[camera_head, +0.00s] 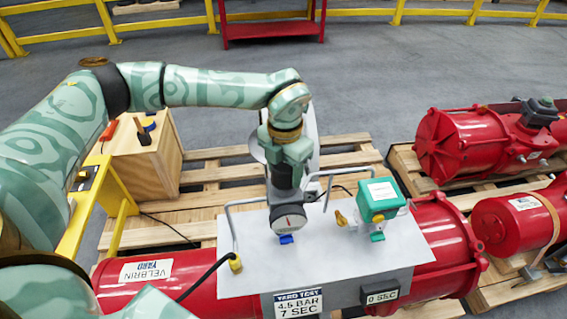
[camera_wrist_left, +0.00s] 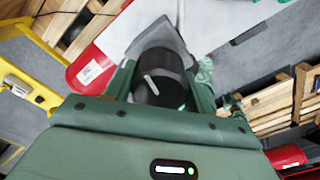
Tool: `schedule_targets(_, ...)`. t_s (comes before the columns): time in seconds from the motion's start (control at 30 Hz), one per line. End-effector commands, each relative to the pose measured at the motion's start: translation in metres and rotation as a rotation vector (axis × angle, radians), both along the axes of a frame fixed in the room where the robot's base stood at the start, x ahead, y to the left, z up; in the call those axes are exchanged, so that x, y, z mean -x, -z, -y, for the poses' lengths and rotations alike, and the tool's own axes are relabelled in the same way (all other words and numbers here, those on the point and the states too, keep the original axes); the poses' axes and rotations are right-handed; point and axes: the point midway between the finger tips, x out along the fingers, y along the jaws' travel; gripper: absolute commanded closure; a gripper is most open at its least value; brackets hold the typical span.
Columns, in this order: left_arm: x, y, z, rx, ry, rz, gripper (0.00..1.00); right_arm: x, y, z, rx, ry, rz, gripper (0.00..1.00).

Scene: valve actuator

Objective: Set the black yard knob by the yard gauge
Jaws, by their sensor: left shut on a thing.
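My left gripper (camera_head: 287,165) reaches down from above over the grey-white panel plate (camera_head: 245,275). It is shut on the black yard knob, a black cylinder with a white index line, which shows between the fingers in the left wrist view (camera_wrist_left: 160,78). In the head view the fingers mostly hide the knob. The round yard gauge (camera_head: 289,220) with a white face sits just below the gripper, facing me. Its reading is too small to tell. A placard (camera_head: 298,303) reads "YARD TEST 4.5 BAR 7 SEC". A small display (camera_head: 381,297) reads "0 SEC". My right gripper is not in view.
A green-and-white box (camera_head: 380,199) on a valve stands right of the gripper, beside bent grey tubes. Red actuators (camera_head: 470,145) lie on pallets at right. A wooden box (camera_head: 140,150) with switches and a yellow stand (camera_head: 85,205) are at left.

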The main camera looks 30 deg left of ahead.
Motion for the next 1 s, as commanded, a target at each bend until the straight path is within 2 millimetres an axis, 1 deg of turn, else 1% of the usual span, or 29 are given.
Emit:
schedule_targets(0.23,-0.001,-0.001,0.000,0.001,0.001,0.004,0.70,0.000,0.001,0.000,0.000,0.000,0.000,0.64)
schedule_targets(0.27,-0.001,-0.001,0.000,0.001,0.001,0.004,0.39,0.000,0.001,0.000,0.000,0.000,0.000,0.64)
schedule_targets(0.3,-0.001,-0.001,0.000,0.001,0.001,0.004,0.28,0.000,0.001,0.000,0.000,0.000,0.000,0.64)
schedule_targets(0.33,-0.001,-0.001,0.000,0.001,0.001,0.004,0.25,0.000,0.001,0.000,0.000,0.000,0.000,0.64)
schedule_targets(0.57,-0.001,0.000,0.000,0.001,0.000,0.003,0.25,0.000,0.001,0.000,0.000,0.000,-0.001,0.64)
schedule_targets(0.67,-0.001,-0.005,0.000,0.002,0.000,0.004,0.25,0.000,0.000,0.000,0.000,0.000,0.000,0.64)
schedule_targets(0.77,-0.002,-0.018,0.000,0.001,-0.001,0.006,0.25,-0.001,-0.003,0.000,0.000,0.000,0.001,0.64)
schedule_targets(0.87,-0.002,-0.042,0.000,0.002,0.000,0.009,0.25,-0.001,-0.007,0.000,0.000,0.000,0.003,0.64)
schedule_targets(1.0,-0.002,-0.082,0.000,0.001,0.001,0.010,0.25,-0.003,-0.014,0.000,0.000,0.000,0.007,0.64)
